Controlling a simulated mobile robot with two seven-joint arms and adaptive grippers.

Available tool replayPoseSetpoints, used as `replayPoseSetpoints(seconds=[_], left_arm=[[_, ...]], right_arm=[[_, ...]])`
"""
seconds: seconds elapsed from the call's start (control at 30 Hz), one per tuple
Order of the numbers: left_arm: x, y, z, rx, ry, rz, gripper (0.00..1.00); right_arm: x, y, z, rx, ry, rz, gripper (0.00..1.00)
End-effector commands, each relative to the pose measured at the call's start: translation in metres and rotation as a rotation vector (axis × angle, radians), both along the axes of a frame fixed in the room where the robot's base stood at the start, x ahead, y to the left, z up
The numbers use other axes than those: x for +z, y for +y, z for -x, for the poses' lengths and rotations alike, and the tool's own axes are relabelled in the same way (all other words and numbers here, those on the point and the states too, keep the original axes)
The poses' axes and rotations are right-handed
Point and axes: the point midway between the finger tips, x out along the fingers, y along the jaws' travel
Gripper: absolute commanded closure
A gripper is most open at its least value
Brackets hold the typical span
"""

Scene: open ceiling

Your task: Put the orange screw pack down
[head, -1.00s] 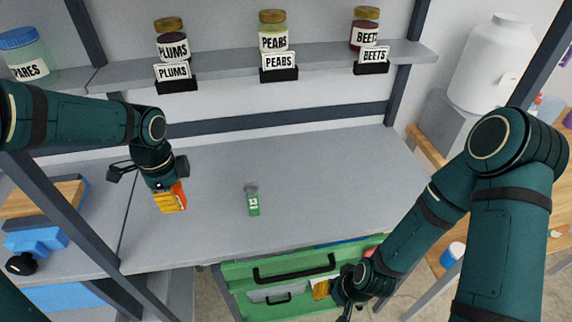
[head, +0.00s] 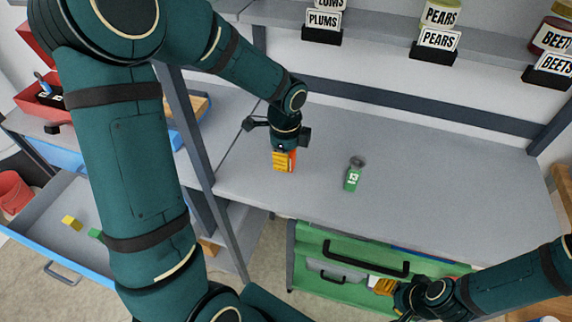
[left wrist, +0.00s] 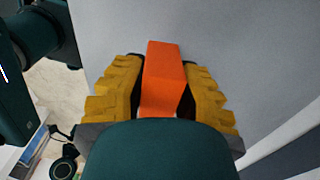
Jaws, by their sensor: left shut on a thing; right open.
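The orange screw pack (left wrist: 165,72) is a plain orange block between the yellow fingers of my left gripper (left wrist: 165,85) in the left wrist view. In the head view my left gripper (head: 284,161) points down at the left part of the grey worktop (head: 440,185). It is shut on the pack (head: 293,156), of which only a sliver shows there. I cannot tell whether the pack touches the worktop. My right gripper (head: 383,286) is open, low at the green drawer unit in front of the worktop; its fingers are partly hidden.
Labelled jars and cards (head: 437,40) line the shelf behind. A green drawer (head: 335,282) is below the front edge. A blue-edged open drawer (head: 60,235) is at the left. The worktop's right side is clear.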

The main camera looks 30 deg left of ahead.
Motion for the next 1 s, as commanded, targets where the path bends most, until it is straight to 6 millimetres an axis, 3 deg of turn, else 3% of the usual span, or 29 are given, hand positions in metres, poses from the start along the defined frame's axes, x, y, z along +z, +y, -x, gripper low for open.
replayPoseSetpoints(seconds=[0.17,0.57,0.6,0.63,1.0], left_arm=[[-0.026,0.0,0.001,-0.002,0.003,0.0,1.0],[-0.03,0.0,0.0,-0.001,0.002,-0.001,1.0],[-0.029,0.0,0.0,-0.001,0.002,-0.001,0.59],[-0.029,0.0,0.0,-0.001,0.002,-0.001,0.49],[-0.026,0.0,0.0,0.0,0.001,-0.001,0.49]], right_arm=[[-0.009,0.0,-0.002,-0.001,-0.004,0.0,0.53],[-0.01,0.0,-0.002,-0.001,-0.005,0.001,0.53],[-0.01,0.0,-0.002,-0.001,-0.005,0.001,0.53],[-0.01,0.0,-0.002,-0.001,-0.005,0.001,0.53],[-0.008,0.0,-0.002,-0.001,-0.005,0.001,0.53]])
